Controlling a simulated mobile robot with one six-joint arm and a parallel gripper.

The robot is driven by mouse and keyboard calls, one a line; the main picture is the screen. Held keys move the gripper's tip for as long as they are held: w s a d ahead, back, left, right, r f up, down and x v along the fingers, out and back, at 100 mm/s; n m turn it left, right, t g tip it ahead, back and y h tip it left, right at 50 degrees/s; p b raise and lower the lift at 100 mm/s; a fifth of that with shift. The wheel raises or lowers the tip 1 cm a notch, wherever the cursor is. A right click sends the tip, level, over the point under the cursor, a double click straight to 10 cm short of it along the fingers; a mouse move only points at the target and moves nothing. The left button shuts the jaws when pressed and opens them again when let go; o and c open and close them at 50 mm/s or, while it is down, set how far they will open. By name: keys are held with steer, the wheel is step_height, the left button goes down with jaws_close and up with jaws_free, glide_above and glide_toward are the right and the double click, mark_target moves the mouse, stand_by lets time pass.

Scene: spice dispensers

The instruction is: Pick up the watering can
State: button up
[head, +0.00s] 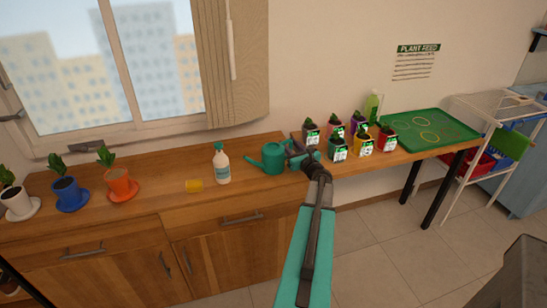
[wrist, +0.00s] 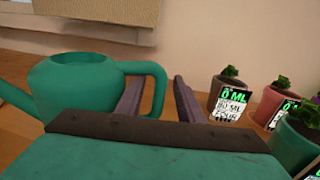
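The teal watering can (head: 272,158) stands upright on the wooden counter, its spout pointing left. In the wrist view the can (wrist: 85,90) fills the left side and its handle loops to the right. My gripper (head: 299,154) is at the handle side of the can. In the wrist view my gripper's two dark fingers (wrist: 160,98) are apart, with the upright part of the handle between them. Small gaps seem to show beside the handle. The lower part of the handle is hidden behind my gripper's body.
Several small labelled plant pots (head: 337,147) stand close to the right of my gripper. A green tray (head: 455,134) lies on the right table. The window wall rises behind.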

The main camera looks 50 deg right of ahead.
steer(key=shift+x, duration=1.3)
jaws_close()
steer(key=shift+r, duration=0.1)
stand_by(0.8)
